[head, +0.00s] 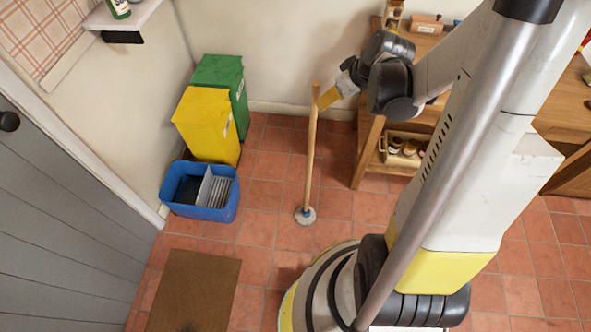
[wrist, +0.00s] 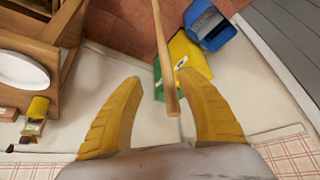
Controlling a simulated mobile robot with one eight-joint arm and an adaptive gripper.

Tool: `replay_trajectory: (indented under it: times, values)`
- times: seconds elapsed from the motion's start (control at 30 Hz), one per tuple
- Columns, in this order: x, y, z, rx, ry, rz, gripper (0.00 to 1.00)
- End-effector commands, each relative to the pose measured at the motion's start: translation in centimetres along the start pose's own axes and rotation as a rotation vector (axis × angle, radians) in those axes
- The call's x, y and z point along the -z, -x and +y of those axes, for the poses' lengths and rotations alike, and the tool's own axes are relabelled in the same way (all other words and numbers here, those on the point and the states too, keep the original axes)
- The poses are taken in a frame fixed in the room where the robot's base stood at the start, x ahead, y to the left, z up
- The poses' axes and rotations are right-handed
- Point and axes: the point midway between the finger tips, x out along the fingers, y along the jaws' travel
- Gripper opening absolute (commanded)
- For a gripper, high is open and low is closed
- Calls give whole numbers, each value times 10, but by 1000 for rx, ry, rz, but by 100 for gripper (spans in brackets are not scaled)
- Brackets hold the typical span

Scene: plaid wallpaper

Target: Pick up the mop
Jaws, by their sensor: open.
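The mop (head: 310,150) stands upright on the tiled floor in the head view, with a wooden handle and a small grey-white head with a blue fitting at the bottom. My gripper (head: 328,97) is at the top of the handle, to its right in that view. In the wrist view, the two yellow fingers of my gripper (wrist: 160,92) are spread wide. The upper end of the mop handle (wrist: 170,85) shows between them, nearer the right finger. I cannot tell whether a finger touches it. The mop head is not visible in the wrist view.
A yellow bin (head: 205,125) and a green bin (head: 222,75) stand by the wall behind left. A blue crate (head: 225,212) sits before them. A wooden shelf unit (head: 367,150) with jars is right of the mop. A brown mat (head: 195,285) lies front left.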

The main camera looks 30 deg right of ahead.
Motion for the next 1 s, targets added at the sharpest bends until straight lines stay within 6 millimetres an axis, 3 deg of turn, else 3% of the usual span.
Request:
replay_trajectory:
  times: [0.2, 0.47, 0.73, 1.0]
  values:
    - [-1, -40, 0, 1, 3, -1, 46]
    - [0, -58, 0, 0, 1, -1, 46]
    - [5, -99, -1, 0, 1, 0, 46]
    - [6, -103, -2, 0, 0, 0, 46]
